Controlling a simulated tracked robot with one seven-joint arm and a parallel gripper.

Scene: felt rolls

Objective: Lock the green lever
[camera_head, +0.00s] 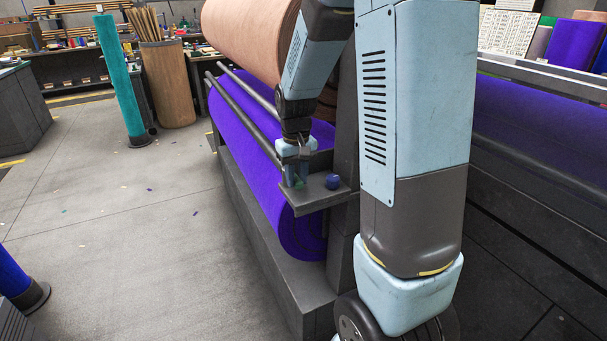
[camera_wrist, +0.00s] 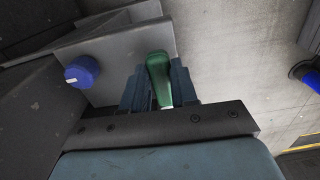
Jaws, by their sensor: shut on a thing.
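The green lever (camera_wrist: 159,79) shows in the wrist view between the two fingers of my gripper (camera_wrist: 160,92). It lies over the edge of a grey plate (camera_wrist: 122,48), and its lower end is hidden by the gripper body. In the head view my gripper (camera_head: 295,181) points down at the plate (camera_head: 318,196) on the end of the roll rack, with only a bit of the green lever (camera_head: 299,184) showing. The fingers are shut on the lever.
A blue knob (camera_wrist: 82,71) stands on the same plate beside the lever; it also shows in the head view (camera_head: 333,182). A purple felt roll (camera_head: 247,137) lies behind the plate, with a tan roll (camera_head: 250,38) above. The floor at left is open.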

